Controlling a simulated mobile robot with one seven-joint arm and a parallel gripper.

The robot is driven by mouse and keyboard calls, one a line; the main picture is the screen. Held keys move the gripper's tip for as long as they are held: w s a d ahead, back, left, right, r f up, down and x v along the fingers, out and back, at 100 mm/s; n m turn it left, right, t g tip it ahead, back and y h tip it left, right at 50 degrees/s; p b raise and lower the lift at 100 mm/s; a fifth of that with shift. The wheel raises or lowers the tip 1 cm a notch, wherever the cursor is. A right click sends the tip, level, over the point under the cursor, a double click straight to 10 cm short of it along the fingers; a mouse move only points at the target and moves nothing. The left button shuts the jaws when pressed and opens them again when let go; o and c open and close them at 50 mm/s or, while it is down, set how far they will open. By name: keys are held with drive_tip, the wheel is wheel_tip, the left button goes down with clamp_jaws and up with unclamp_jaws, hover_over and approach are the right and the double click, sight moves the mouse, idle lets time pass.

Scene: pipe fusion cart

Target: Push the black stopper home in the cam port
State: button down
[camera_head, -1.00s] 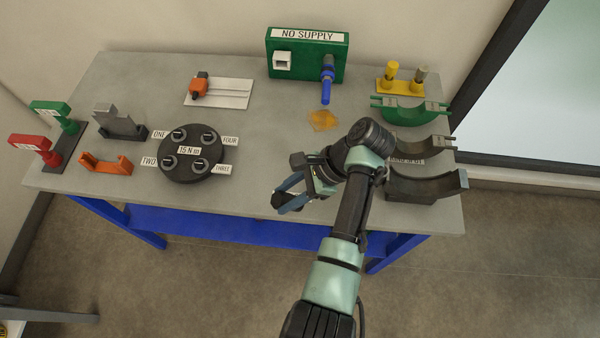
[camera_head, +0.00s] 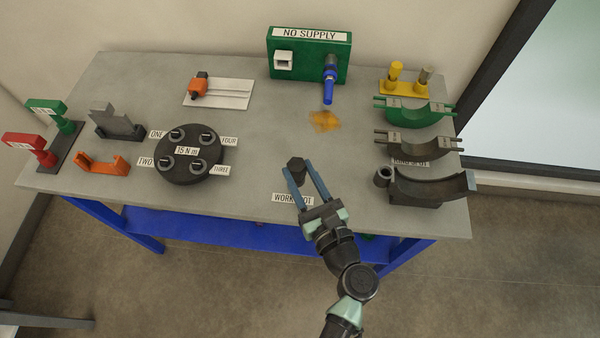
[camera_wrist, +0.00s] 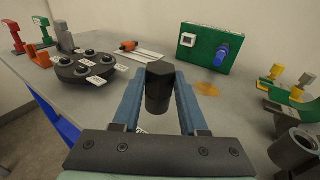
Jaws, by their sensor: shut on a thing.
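The black stopper (camera_head: 297,169) has a hexagonal top and a round body. My gripper (camera_head: 297,166) is shut on it, with one blue finger on either side. In the wrist view the stopper (camera_wrist: 159,88) stands upright between my fingertips (camera_wrist: 158,86), its lower end in the clear between the fingers. It is over the front middle of the bench, near the work spot label (camera_head: 292,199). No part is labelled cam port. A dark open-topped tube (camera_head: 383,176) beside the front dark saddle may be it; it also shows in the wrist view (camera_wrist: 293,148).
The saddles (camera_head: 435,188) stand at the right edge. A green NO SUPPLY panel (camera_head: 284,42) with a blue handle (camera_head: 329,87) stands at the back. A round black plate (camera_head: 188,166) with several knobs lies left. An orange patch (camera_head: 323,121) lies mid-bench.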

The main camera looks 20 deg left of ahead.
drive_tip(key=shift+f+b, duration=4.15)
drive_tip(key=shift+f, duration=0.1)
drive_tip(key=shift+c, duration=1.8)
unclamp_jaws()
drive_tip(key=v, duration=1.3)
drive_tip(key=w+r+n+t+h, duration=0.25)
drive_tip(key=w+r+n, duration=0.55)
drive_tip(key=r, duration=0.5)
drive_tip(key=w+r+n+t+h, duration=0.2)
drive_tip(key=w+r+n+h, duration=0.1)
drive_tip(key=w+r+n, duration=0.8)
drive_tip(key=s+d+r+n+t+h+p, duration=0.1)
drive_tip(key=s+r+n+t, duration=0.15)
drive_tip(key=r, duration=0.75)
drive_tip(key=s+d+r+n+t+h, duration=0.1)
drive_tip(key=s+r+t+h, duration=0.15)
drive_tip(key=r, duration=0.85)
drive_tip(key=s+r+n+t+h, duration=0.1)
drive_tip(key=s+r+n+t, duration=0.1)
drive_tip(key=r, duration=0.5)
drive_tip(key=s+d+r+n+t+h, duration=0.1)
drive_tip(key=s+r+n+t+h, duration=0.1)
drive_tip(key=s+r+t, duration=0.2)
wheel_tip(320, 180, up, 4)
drive_tip(key=s, duration=0.3)
drive_tip(key=shift+p, duration=0.4)
